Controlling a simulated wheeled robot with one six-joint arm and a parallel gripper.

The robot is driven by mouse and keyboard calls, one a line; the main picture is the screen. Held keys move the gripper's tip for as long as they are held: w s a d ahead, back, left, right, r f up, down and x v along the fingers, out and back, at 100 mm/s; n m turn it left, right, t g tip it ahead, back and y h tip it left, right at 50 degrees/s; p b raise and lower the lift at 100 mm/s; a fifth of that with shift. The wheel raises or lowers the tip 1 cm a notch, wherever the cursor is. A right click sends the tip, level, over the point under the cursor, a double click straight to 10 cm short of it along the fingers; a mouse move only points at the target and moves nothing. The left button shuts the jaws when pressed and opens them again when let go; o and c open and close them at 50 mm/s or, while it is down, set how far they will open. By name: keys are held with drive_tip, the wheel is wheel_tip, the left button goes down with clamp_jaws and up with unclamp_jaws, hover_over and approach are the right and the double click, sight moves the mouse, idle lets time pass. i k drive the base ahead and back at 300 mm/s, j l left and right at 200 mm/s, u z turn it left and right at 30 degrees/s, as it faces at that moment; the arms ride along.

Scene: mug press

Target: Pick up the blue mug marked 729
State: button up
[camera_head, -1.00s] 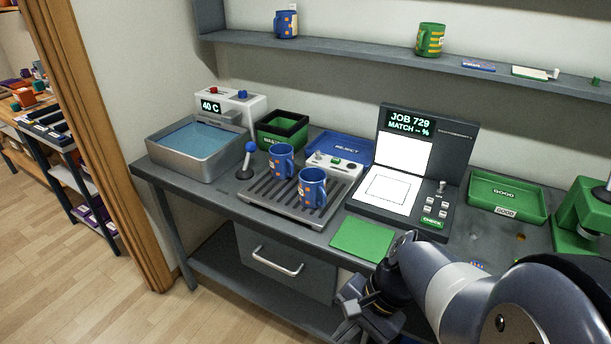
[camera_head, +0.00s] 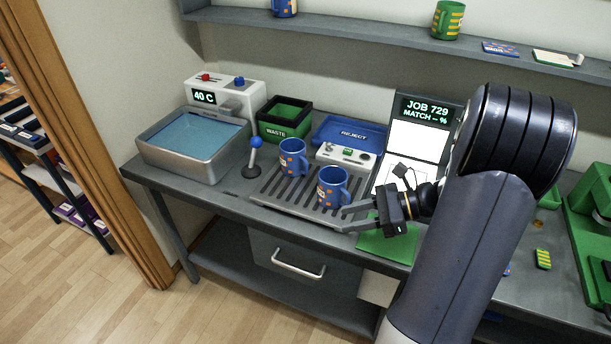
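Two blue mugs with orange patches stand upright on the slatted grey rack: a rear mug (camera_head: 291,159) and a front mug (camera_head: 331,190). A third blue mug (camera_head: 285,8) is on the wall shelf, cut off by the top edge. I cannot read the number 729 on any mug. My gripper (camera_head: 347,219) is just to the right of and in front of the front mug, low over the rack's right edge. Its fingers point left and look apart, with nothing seen between them. I cannot tell if a finger touches the mug.
A lever with a blue knob (camera_head: 256,143) stands left of the rack. A water basin (camera_head: 195,160), black-green waste bin (camera_head: 285,118) and blue reject tray (camera_head: 350,134) are behind. A green mat (camera_head: 385,246) lies in front.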

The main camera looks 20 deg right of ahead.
sight(332, 179)
drive_tip(key=i+j+z, duration=0.45)
drive_tip(key=j, duration=0.2)
drive_tip(key=i+j+z, duration=0.25)
drive_tip(key=j+z, duration=0.1)
drive_tip(key=z, duration=0.5)
drive_tip(key=k+l, duration=0.05)
